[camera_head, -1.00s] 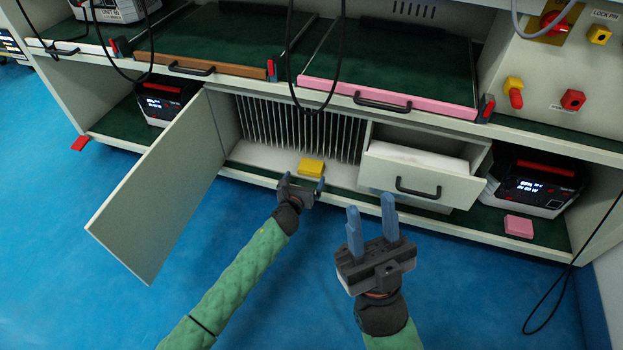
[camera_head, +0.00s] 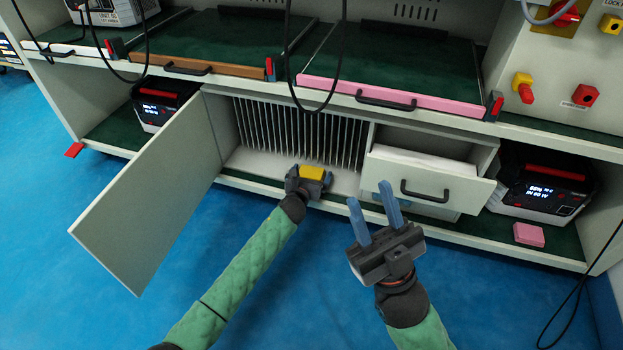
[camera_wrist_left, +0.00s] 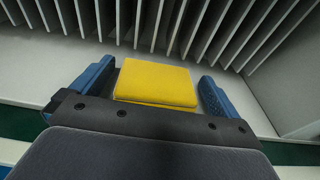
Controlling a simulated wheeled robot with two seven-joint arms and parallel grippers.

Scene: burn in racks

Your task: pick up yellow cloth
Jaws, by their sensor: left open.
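The yellow cloth (camera_head: 312,173) is a small folded block on the white floor of the open cabinet compartment, in front of the slotted rack. It also shows in the left wrist view (camera_wrist_left: 156,82). My left gripper (camera_head: 309,175) is open, with one blue finger on each side of the cloth. In the left wrist view its fingers (camera_wrist_left: 152,84) stand apart from the cloth, with gaps on both sides. My right gripper (camera_head: 374,211) is open and empty, in front of the drawer and away from the cloth.
The cabinet door (camera_head: 148,195) stands open on the left. A partly open drawer (camera_head: 427,188) is to the right of the compartment. White vertical rack plates (camera_head: 295,130) stand behind the cloth. A pink block (camera_head: 529,234) lies on the lower right shelf. A black cable (camera_head: 343,70) hangs in front.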

